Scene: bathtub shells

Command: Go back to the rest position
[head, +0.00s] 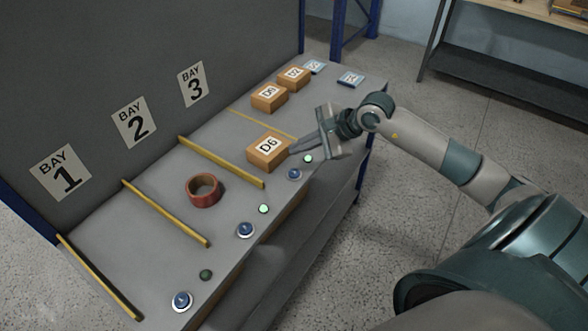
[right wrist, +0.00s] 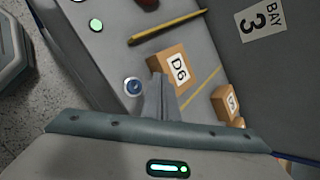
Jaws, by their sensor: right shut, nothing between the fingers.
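My right gripper (head: 293,148) reaches in from the right over the bench, with its fingers shut and empty beside the D6 box. In the right wrist view the closed fingers (right wrist: 160,90) point at the D6 box (right wrist: 171,68). The brown D6 box (head: 268,151) sits in bay 3, its label facing up. I cannot tell whether the fingertips touch it. My left gripper is not in view.
The grey bench (head: 115,233) has yellow dividers (head: 220,161). A reddish-brown ring (head: 203,190) lies in bay 2. Blue buttons (head: 245,230) and round lights (head: 263,209) line the front edge.

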